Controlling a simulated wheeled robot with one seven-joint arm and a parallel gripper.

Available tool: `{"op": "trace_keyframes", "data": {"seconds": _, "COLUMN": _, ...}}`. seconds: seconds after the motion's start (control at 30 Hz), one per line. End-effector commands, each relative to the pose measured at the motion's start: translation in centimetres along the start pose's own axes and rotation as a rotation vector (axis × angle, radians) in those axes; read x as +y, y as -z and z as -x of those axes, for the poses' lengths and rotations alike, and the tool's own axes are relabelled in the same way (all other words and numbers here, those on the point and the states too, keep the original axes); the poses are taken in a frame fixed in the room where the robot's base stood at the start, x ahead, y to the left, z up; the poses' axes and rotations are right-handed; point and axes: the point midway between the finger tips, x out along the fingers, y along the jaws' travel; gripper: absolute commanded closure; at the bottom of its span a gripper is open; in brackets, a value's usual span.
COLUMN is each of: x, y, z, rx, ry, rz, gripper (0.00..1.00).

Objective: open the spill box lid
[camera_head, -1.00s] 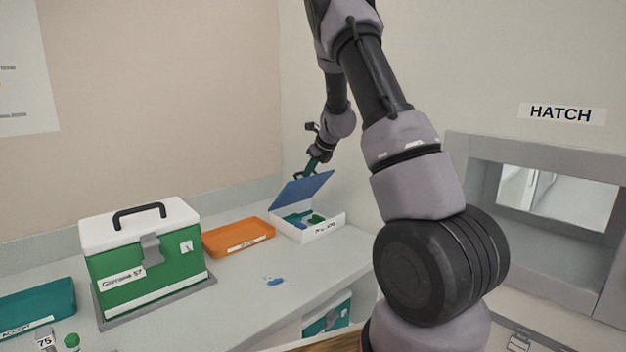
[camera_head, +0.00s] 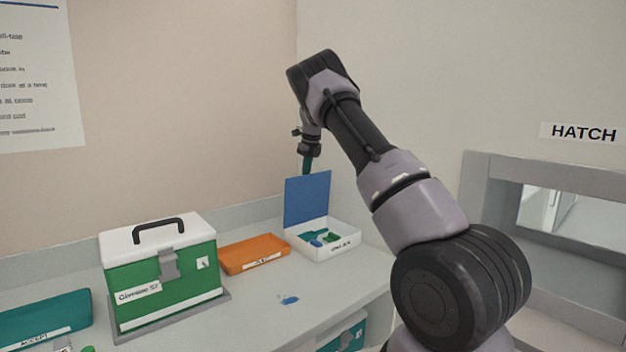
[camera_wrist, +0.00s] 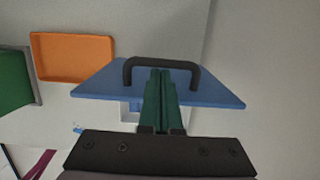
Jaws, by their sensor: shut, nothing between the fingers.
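The spill box (camera_head: 322,240) is a white box at the back of the counter, with green and blue items inside. Its blue lid (camera_head: 307,199) stands raised, close to upright, at the back of the box in the head view. In the wrist view the lid (camera_wrist: 215,92) lies beneath the fingers, with a dark arched handle (camera_wrist: 162,64) across it. My gripper (camera_head: 307,166) is above the lid's top edge. In the wrist view its green fingers (camera_wrist: 160,75) are shut together with nothing between them, in front of the handle. Whether they touch the lid is unclear.
An orange tray (camera_head: 254,254) sits just left of the box. A green case (camera_head: 165,285) with a white lid stands further left, and a teal tray (camera_head: 42,318) lies at the far left. Small blue bits (camera_head: 289,300) lie on the counter. The hatch (camera_head: 565,215) is at right.

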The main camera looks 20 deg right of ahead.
Motion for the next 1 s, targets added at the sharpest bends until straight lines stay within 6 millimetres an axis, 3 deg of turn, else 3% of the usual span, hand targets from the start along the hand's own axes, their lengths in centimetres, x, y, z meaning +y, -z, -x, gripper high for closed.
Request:
{"op": "trace_keyframes", "data": {"seconds": 0.2, "x": -0.1, "y": -3.0, "z": -1.1, "rx": 0.000, "ry": 0.001, "rz": 0.002, "gripper": 1.00}}
{"op": "trace_keyframes", "data": {"seconds": 0.43, "x": 0.0, "y": -5.1, "z": -2.0, "rx": -0.005, "ry": 0.002, "rz": 0.003, "gripper": 1.00}}
{"op": "trace_keyframes", "data": {"seconds": 1.0, "x": 0.1, "y": -6.0, "z": -2.8, "rx": 0.001, "ry": -0.002, "rz": 0.001, "gripper": 1.00}}
